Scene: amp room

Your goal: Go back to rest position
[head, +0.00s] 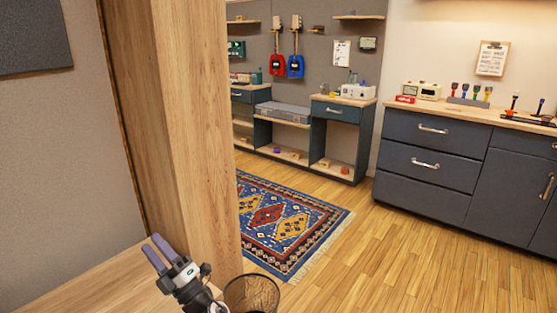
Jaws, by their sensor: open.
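My gripper (155,252) shows at the lower left of the head view, with two purple fingers pointing up and to the left. The fingers are a little apart and nothing shows between them. The gripper is over or in front of a light wooden surface (95,285); the exact height above it I cannot tell. Most of my arm is outside the frame.
A thick wooden post (190,120) stands close behind the gripper. A dark mesh bin (252,293) is just right of my wrist. A patterned rug (285,220) lies on the open wooden floor (410,260). Dark cabinets (430,165) line the right wall.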

